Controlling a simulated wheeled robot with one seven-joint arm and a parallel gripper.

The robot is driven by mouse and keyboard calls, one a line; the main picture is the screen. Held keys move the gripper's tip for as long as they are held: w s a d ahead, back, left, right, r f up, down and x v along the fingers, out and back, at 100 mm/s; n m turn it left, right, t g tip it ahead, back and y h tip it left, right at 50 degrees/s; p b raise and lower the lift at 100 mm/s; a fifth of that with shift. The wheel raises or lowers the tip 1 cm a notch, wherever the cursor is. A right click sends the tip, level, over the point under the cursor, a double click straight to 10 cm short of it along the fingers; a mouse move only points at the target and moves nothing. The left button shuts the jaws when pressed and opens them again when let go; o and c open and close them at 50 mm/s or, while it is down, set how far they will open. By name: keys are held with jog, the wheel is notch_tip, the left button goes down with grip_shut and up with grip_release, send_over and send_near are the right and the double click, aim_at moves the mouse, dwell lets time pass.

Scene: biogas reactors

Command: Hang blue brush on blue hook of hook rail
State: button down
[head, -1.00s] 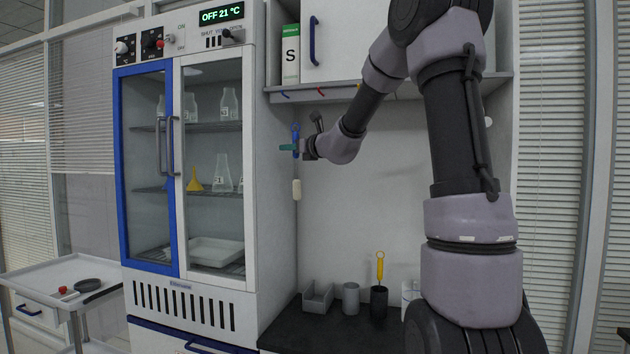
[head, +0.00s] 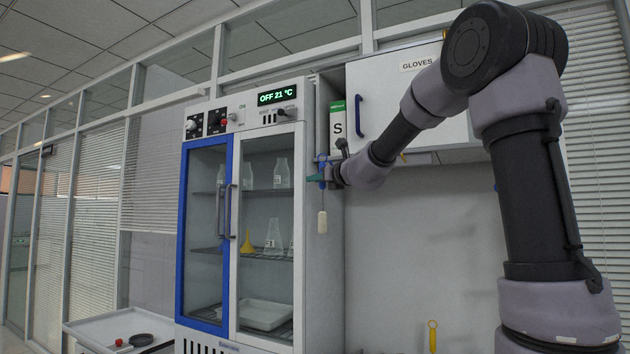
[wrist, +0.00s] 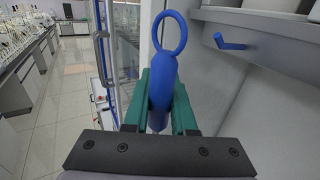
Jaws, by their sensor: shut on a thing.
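The blue brush (head: 322,166) hangs upright in my gripper (head: 318,179), with its pale bristle end (head: 322,222) pointing down. In the wrist view the brush (wrist: 162,85) sits between the green fingers of my gripper (wrist: 162,100), which are shut on its handle. Its ring stands open above the fingers. The blue hook (wrist: 230,42) shows in the wrist view, to the right of the ring and apart from it, under the shelf edge.
A cabinet with a blue-framed glass door (head: 207,235) stands directly left of the brush. A wall cabinet (head: 405,98) and a green-white box (head: 338,120) are above and behind the arm. A yellow tool (head: 433,335) stands below.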

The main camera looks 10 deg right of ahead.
jog(key=w+d+f, duration=0.1)
jog(key=w+d, duration=0.3)
jog(key=w, duration=0.2)
jog(key=shift+w+d+f, duration=0.2)
jog(key=shift+d, duration=0.05)
dwell(0.6)
dwell(0.6)
jog(key=c, duration=0.7)
grip_release()
jog(key=shift+o, duration=0.2)
jog(key=v, duration=1.1)
